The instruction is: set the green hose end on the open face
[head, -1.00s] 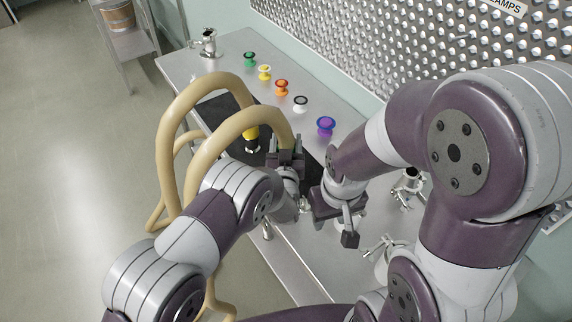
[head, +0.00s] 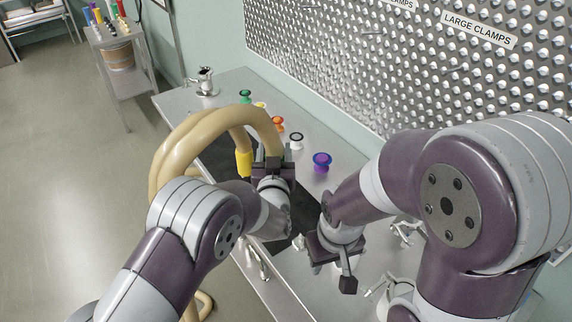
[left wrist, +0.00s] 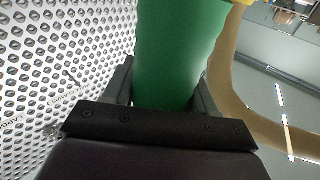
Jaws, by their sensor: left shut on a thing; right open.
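My left gripper (head: 273,163) is above the bench, shut on the green hose end. The green hose end (left wrist: 178,50) stands between its fingers in the left wrist view, with a bit of yellow at its upper edge. In the head view the gripper hides it. The beige hose (head: 185,140) loops up and left from the gripper. A yellow hose end (head: 244,163) shows just left of the gripper. My right gripper (head: 332,268) is open and empty over the bench's near part. I cannot tell which fitting is the open face.
Colored caps stand in a row on the steel bench: green (head: 245,96), orange (head: 277,124), white-black (head: 296,141), purple (head: 321,161). A steel fitting (head: 205,81) stands at the far end; clamps (head: 405,231) lie right. A studded pegboard (head: 400,70) backs the bench.

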